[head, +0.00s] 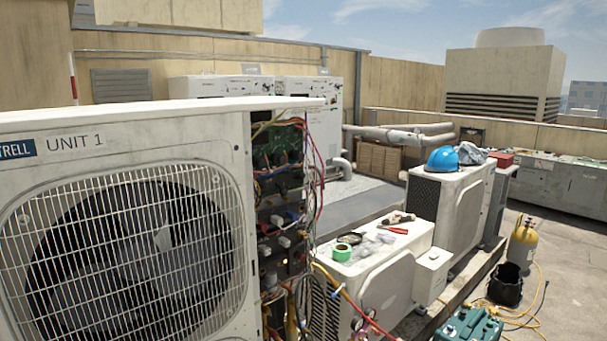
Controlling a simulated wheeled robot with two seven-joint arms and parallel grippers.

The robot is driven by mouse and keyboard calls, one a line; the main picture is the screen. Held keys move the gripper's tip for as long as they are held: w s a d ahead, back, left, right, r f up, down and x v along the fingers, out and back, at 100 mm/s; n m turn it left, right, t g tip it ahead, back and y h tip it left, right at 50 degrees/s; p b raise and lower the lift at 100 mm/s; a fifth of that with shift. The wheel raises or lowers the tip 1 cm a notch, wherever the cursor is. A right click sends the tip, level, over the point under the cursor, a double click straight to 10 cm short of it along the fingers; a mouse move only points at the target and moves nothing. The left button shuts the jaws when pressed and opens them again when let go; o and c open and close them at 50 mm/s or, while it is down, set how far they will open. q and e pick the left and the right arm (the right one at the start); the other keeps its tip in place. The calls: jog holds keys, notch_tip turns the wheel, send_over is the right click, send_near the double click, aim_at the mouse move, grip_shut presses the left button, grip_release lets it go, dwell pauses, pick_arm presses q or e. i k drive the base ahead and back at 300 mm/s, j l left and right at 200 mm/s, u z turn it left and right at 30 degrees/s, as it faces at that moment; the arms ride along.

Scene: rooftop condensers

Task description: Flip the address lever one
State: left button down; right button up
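The large condenser marked "UNIT 1" (120,150) fills the left side of the head view. Its right side is open and shows a wiring bay (283,205). A green circuit board (278,148) sits in the upper part of the bay, partly behind loose red, yellow and black wires. Small pale parts (277,221) stick out lower down among dark blocks. I cannot make out which part is address lever one; it is too small or hidden. Neither of my grippers is in view.
A low white unit (370,275) right of the bay carries green tape (342,252) and tools. Another unit holds a blue hard hat (442,159). A yellow cylinder (523,245), black bucket (506,285), teal case (468,326) and hoses occupy the floor at right.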

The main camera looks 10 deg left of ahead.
aim_at(263, 185)
jog(key=i+l, duration=1.1)
jog(key=k+l+z, duration=0.05)
jog(key=l, duration=0.05)
